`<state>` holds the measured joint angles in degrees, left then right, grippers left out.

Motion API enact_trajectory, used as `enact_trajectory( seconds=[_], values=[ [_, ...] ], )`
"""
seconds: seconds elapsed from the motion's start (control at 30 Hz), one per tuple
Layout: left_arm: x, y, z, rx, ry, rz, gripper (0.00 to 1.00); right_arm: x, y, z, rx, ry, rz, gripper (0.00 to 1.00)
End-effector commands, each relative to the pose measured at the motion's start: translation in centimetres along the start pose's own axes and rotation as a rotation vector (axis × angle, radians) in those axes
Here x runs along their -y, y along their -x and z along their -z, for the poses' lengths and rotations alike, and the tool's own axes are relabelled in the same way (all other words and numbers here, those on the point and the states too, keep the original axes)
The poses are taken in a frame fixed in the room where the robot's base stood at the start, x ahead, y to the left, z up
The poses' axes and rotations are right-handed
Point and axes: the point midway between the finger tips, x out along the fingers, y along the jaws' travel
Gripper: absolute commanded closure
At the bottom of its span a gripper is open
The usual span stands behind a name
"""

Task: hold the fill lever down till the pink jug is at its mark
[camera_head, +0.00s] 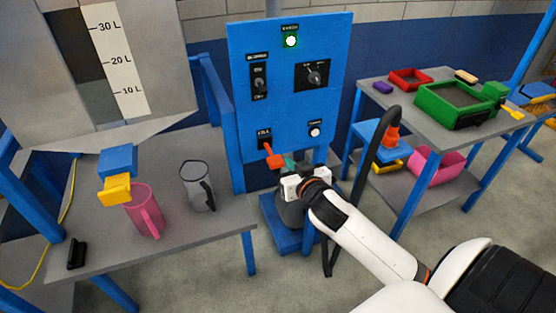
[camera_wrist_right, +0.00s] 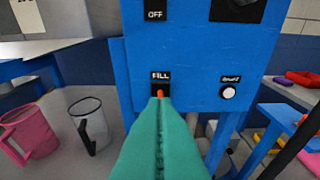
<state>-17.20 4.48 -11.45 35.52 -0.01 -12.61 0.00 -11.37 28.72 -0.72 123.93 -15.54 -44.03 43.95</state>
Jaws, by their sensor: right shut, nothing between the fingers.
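The orange fill lever (camera_head: 274,158) sticks out under the FILL label on the blue panel (camera_head: 240,110). My right gripper (camera_head: 291,164) is shut and empty, with its teal fingertips close beside the lever. In the right wrist view the teal fingers (camera_wrist_right: 160,130) hide most of the lever, and only an orange tip (camera_wrist_right: 160,93) shows. I cannot tell whether they touch it. The pink jug (camera_head: 147,213) stands upright on the grey bench below a yellow-and-blue spout (camera_head: 116,189). Its mark and liquid level cannot be made out. My left gripper is out of view.
A clear grey jug (camera_head: 196,188) stands right of the pink one. A tank scale (camera_head: 115,60) stands behind the bench. A table (camera_head: 400,112) with coloured trays is at the right.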

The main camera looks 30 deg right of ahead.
Motion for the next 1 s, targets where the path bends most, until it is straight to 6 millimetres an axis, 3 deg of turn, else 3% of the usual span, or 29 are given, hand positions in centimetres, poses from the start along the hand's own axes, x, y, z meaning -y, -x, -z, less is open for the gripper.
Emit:
enact_trajectory(
  seconds=[0.17,0.63,0.8,1.0],
  values=[
    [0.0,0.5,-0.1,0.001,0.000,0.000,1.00,0.0,-1.7,-0.2,0.001,0.002,0.001,1.00],
    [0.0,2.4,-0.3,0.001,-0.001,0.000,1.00,0.0,-10.2,-0.2,0.000,0.002,0.001,1.00],
    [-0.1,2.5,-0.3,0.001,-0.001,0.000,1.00,0.0,-10.6,2.7,-0.003,0.000,0.001,1.00],
    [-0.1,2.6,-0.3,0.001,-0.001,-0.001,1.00,0.0,-10.9,3.9,-0.001,0.000,0.000,1.00]
  ],
)
